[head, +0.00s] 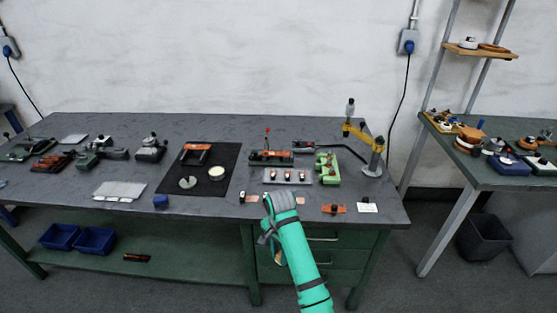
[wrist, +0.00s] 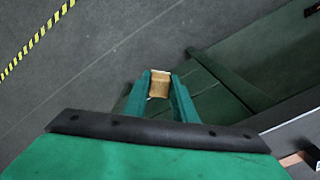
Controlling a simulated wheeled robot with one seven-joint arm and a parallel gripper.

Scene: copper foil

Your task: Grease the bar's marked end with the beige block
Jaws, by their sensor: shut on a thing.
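My gripper (wrist: 160,86) is shut on the beige block (wrist: 160,80), which sits between the two fingertips in the wrist view. In the head view my gripper (head: 276,256) hangs in front of the workbench's drawers, below the bench top, partly hidden by my arm. A small pinkish bar-like piece (head: 252,198) lies near the bench's front edge, just left of my arm, with a small dark and white piece at its left. I cannot tell for certain that it is the bar, and no mark is clear on it. The block is apart from it.
The workbench (head: 225,208) carries a black mat (head: 172,180), a grey rack (head: 287,176), a green fixture (head: 327,166) and a yellow-armed stand (head: 372,158). An orange piece (head: 333,208) and white card (head: 367,207) lie right of my arm. Floor shows beneath my gripper.

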